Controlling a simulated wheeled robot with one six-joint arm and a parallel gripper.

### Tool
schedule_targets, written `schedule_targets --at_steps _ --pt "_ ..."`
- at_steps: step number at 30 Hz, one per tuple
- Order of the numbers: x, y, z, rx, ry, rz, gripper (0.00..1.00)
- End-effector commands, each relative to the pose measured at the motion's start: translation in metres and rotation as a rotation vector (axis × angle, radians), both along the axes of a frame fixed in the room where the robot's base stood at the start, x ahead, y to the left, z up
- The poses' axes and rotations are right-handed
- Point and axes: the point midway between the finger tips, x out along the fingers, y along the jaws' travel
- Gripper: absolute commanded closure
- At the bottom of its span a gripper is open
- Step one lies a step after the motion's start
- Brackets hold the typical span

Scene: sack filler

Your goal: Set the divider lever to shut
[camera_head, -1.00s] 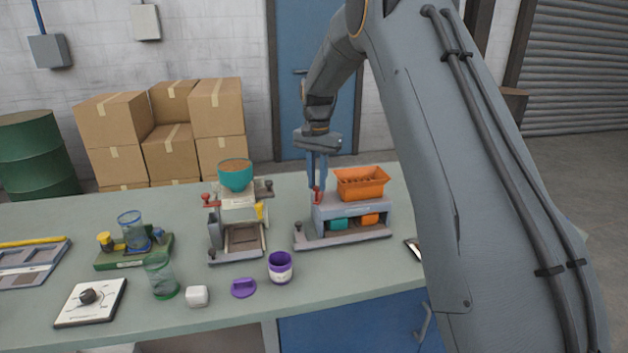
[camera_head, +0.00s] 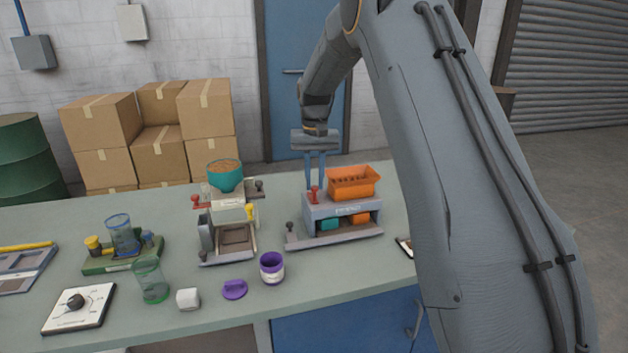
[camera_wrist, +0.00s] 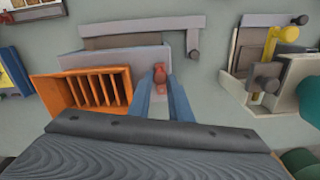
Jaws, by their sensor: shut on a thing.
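The divider is a grey bench unit (camera_head: 345,209) with an orange slotted hopper (camera_head: 352,183) on top and teal and orange bins in its openings. Its red lever (camera_head: 315,194) stands at the top left of the grey body, left of the hopper. My gripper (camera_head: 315,184) reaches down from above with its two blue fingers around the lever. In the wrist view the red lever knob (camera_wrist: 160,74) sits between the fingertips, beside the hopper (camera_wrist: 92,90). The gripper is shut on the lever. The lever's lower part and the exact finger contact are hard to see.
A machine with a teal bowl (camera_head: 225,175) and red and dark knobs stands left of the divider. A purple cup (camera_head: 271,267), purple lid (camera_head: 234,289), white block (camera_head: 188,298) and green-based glass (camera_head: 150,281) are in front. The bench right of the divider is partly hidden by my arm.

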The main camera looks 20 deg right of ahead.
Motion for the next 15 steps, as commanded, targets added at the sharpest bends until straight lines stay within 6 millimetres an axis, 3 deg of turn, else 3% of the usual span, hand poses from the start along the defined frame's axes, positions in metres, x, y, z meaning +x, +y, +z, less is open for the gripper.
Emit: schedule_targets --at_steps 9,10,12,15 --pt "0.0010 -0.0011 0.0021 -0.002 -0.004 0.001 1.00" --pt "0.0010 -0.0011 0.0021 -0.002 -0.004 0.001 0.77" --pt "0.0009 -0.0011 0.0018 -0.002 -0.004 0.000 0.65" --pt "0.0006 -0.0009 0.0013 -0.002 -0.003 0.000 0.63"
